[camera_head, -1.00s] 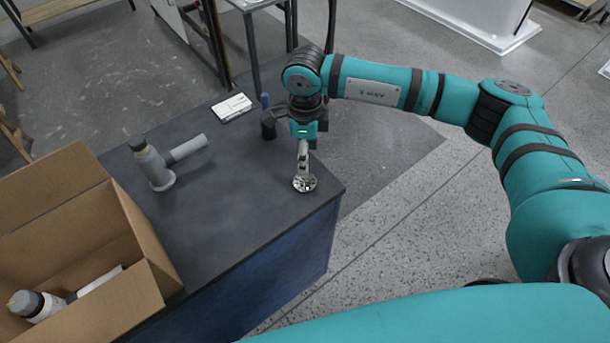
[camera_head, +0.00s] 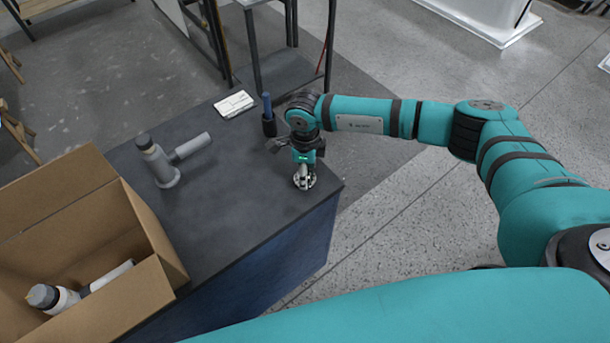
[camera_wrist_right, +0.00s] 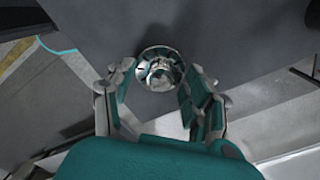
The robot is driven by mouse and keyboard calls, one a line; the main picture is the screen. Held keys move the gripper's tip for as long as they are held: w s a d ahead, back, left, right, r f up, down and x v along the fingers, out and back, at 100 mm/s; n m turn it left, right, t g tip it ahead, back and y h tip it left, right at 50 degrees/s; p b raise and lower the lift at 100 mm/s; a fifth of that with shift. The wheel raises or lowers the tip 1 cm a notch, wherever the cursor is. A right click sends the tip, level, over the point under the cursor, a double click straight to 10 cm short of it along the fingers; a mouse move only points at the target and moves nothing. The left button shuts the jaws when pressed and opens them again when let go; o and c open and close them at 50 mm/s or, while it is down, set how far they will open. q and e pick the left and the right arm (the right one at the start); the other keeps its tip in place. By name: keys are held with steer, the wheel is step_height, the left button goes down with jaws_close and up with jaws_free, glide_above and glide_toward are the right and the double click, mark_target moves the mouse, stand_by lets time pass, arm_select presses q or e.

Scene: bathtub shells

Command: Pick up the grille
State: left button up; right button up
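The grille (camera_head: 304,182) is a small round shiny metal piece on the dark table top near its right corner. It also shows in the right wrist view (camera_wrist_right: 160,70), just beyond and between the fingertips. My right gripper (camera_head: 303,174) points down directly over the grille, very close to it. In the right wrist view its two fingers (camera_wrist_right: 157,84) are spread apart, one on each side of the grille. I cannot tell whether the fingers touch it. My left gripper is not in view.
The dark table (camera_head: 240,205) has free room left of the grille. A grey pipe fitting (camera_head: 167,165) stands there. A white card (camera_head: 234,104) and a dark holder with a blue item (camera_head: 268,118) are at the back. An open cardboard box (camera_head: 150,235) holds another fitting (camera_head: 50,298).

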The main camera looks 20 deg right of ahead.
jaws_close()
steer(key=shift+r, duration=0.15)
